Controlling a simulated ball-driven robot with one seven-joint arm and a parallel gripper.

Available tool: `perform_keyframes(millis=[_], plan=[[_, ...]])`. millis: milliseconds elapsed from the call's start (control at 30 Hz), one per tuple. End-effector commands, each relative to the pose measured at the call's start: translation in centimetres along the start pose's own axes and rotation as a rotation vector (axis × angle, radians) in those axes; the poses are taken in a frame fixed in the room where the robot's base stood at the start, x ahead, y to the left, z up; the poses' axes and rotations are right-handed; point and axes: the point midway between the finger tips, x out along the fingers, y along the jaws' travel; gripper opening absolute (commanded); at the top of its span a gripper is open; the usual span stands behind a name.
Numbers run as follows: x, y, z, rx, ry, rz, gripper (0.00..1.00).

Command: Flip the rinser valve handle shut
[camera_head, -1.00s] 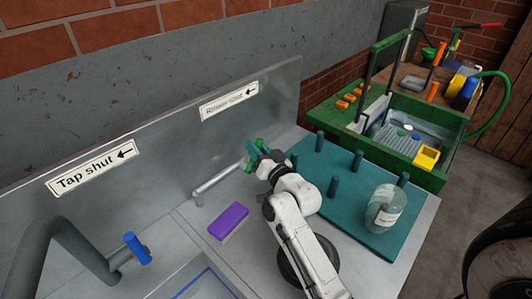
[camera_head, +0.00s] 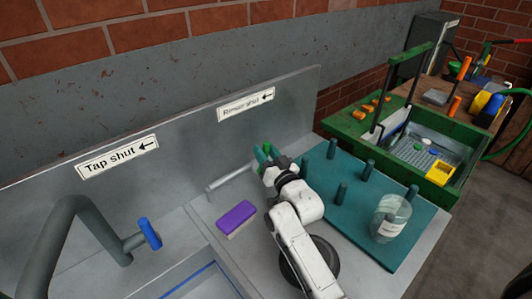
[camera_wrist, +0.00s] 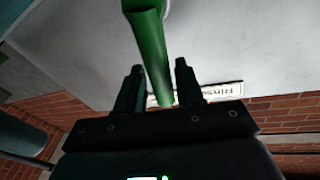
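The rinser valve handle is a green bar (camera_head: 268,148), small and partly hidden by my gripper in the head view. In the wrist view the green handle (camera_wrist: 150,50) runs from the top edge down between my two dark fingers. My gripper (camera_head: 263,156) is at the handle, in front of the metal backsplash. In the wrist view my gripper (camera_wrist: 158,85) has its fingers apart, with gaps showing on both sides of the handle. A label reading "Rinser shut" (camera_head: 246,104) has an arrow pointing left. The rinser's pale pipe (camera_head: 230,182) lies left of my gripper.
A grey tap with a blue handle (camera_head: 150,232) stands left, under a "Tap shut" label (camera_head: 117,157). A purple sponge (camera_head: 236,215) lies on the counter. A teal peg board (camera_head: 365,210) with a glass jar (camera_head: 390,218) is right of my arm. A green crate (camera_head: 440,182) stands farther right.

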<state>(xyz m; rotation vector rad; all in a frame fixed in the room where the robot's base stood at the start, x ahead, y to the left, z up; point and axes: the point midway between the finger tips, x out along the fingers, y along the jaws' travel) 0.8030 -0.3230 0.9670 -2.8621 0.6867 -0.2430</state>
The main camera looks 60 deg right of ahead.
Motion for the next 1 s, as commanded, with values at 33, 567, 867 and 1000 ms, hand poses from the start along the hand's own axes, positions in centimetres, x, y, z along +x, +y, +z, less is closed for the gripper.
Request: perform_keyframes(millis=[33,567,867,1000], plan=[[0.0,0.0,0.0,0.0,0.001,-0.001,0.42],[0.4,-0.7,-2.6,0.0,0.006,-0.004,0.47],[-2.4,-1.3,-7.1,0.001,0.005,-0.001,0.47],[-3.9,-1.7,-9.5,0.001,0.005,-0.003,0.47]])
